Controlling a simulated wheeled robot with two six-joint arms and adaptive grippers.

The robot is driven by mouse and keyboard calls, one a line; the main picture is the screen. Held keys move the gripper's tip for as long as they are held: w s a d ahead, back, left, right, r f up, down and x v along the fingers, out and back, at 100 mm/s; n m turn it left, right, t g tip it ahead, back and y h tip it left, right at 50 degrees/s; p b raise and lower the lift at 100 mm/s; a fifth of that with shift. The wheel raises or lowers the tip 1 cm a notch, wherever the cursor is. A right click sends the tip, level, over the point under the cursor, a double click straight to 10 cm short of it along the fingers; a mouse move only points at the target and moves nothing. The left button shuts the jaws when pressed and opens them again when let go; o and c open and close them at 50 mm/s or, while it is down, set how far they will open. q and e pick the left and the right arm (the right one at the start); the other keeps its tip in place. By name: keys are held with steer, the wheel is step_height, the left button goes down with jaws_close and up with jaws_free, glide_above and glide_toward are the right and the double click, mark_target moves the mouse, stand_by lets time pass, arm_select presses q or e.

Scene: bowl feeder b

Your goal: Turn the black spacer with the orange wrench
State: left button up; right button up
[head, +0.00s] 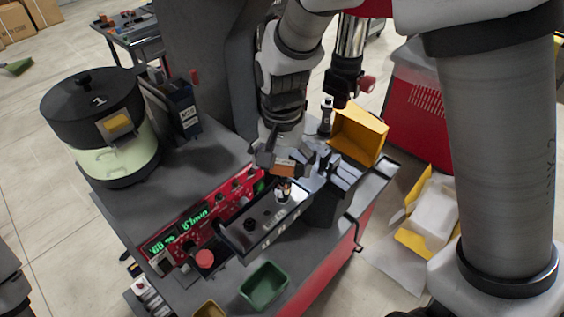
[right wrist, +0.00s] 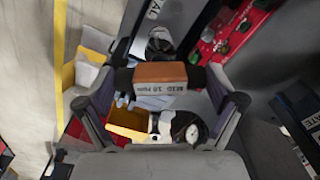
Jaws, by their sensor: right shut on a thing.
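My right gripper (head: 276,163) is shut on the orange wrench (head: 284,172), just above the narrow dark tray at the front of the machine. In the right wrist view the wrench's orange, labelled head (right wrist: 160,73) sits crosswise between the two fingertips. A small black and light part (head: 284,190) stands upright in the tray just below the wrench; it may be the black spacer, and I cannot tell whether the wrench touches it. A dark round part (right wrist: 160,42) shows beyond the wrench in the wrist view.
The dark tray (head: 236,242) also holds a black knob-like piece (head: 250,224). A red control panel (head: 186,228) with green digits runs beside it. A green bin (head: 264,284) stands in front, a yellow bin (head: 357,135) behind right, and a black-lidded bowl (head: 95,110) at left.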

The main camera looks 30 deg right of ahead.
steer(key=shift+r, duration=0.1)
steer(key=shift+f, duration=1.05)
stand_by(0.8)
steer(key=shift+r+m+p, duration=0.15)
steer(key=shift+m+p, duration=0.2)
steer(key=shift+m, duration=0.15)
steer(key=shift+m+p, duration=0.35)
steer(key=shift+m, duration=0.25)
steer(key=shift+f, duration=0.2)
steer(key=shift+n, duration=0.6)
